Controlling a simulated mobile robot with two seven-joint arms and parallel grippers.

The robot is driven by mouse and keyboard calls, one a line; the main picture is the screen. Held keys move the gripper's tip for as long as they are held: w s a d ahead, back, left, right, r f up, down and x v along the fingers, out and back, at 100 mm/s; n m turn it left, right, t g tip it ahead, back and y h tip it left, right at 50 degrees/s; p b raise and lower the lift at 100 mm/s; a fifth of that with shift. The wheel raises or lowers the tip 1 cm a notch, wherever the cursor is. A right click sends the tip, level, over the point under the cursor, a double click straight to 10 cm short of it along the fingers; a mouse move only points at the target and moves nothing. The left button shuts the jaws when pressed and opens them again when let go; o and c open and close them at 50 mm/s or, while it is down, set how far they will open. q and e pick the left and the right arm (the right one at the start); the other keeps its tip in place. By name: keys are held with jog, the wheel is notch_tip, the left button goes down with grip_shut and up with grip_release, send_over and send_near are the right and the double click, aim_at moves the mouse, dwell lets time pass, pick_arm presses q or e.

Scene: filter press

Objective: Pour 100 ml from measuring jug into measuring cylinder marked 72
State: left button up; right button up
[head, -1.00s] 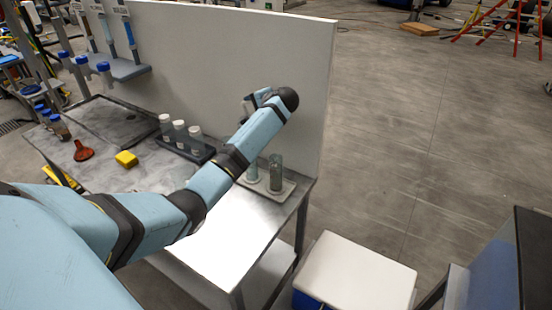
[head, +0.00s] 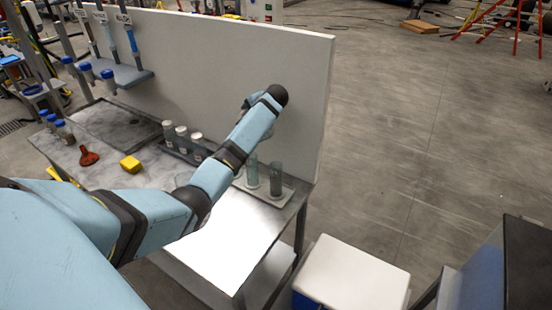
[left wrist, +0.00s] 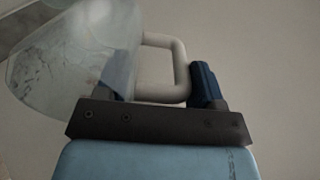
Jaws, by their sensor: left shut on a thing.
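My left arm reaches across the table in the head view. Its gripper (head: 251,100) is at the far end by the white panel, mostly hidden behind my wrist. In the left wrist view my left gripper (left wrist: 163,88) is shut on the pale handle of the clear measuring jug (left wrist: 70,58). The jug appears tilted in that view; its contents and scale cannot be read. Two measuring cylinders, one (head: 276,180) and another (head: 252,172) partly behind my arm, stand upright on a pale tray (head: 289,191). Their markings are too small to read. My right gripper is out of view.
A dark rack (head: 172,148) holds several white-capped bottles. A yellow block (head: 130,165) and a red-brown funnel-like item (head: 88,155) lie on the table. The white panel (head: 225,58) stands behind. A white-lidded box (head: 350,272) is on the floor at right.

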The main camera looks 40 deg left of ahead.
aim_at(242, 113)
pick_arm(q)
jog(key=a+h, duration=0.2)
jog(key=a+h+b, duration=0.1)
jog(key=shift+w+a+h, duration=0.1)
jog(key=shift+w+h, duration=0.15)
jog(key=shift+h, duration=0.05)
jog(key=h, duration=0.1)
jog(key=a+f, duration=0.1)
jog(key=a+h, duration=0.1)
jog(key=shift+w+a+f+g+h, duration=0.2)
jog(key=shift+w+f+g+h, duration=0.1)
jog(key=shift+f+g, duration=0.1)
jog(key=shift+a+h, duration=0.25)
jog(key=shift+h, duration=0.15)
jog(key=f+h+b, duration=0.1)
jog(key=a+f+h+b, duration=0.1)
jog(key=shift+w+a+f+g+b, duration=0.1)
jog(key=shift+a+f+g+b, duration=0.1)
jog(key=shift+g+b, duration=0.15)
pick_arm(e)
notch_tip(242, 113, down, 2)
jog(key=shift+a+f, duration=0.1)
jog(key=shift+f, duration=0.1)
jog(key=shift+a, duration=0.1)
pick_arm(q)
jog(key=shift+r, duration=0.1)
dwell(1.3)
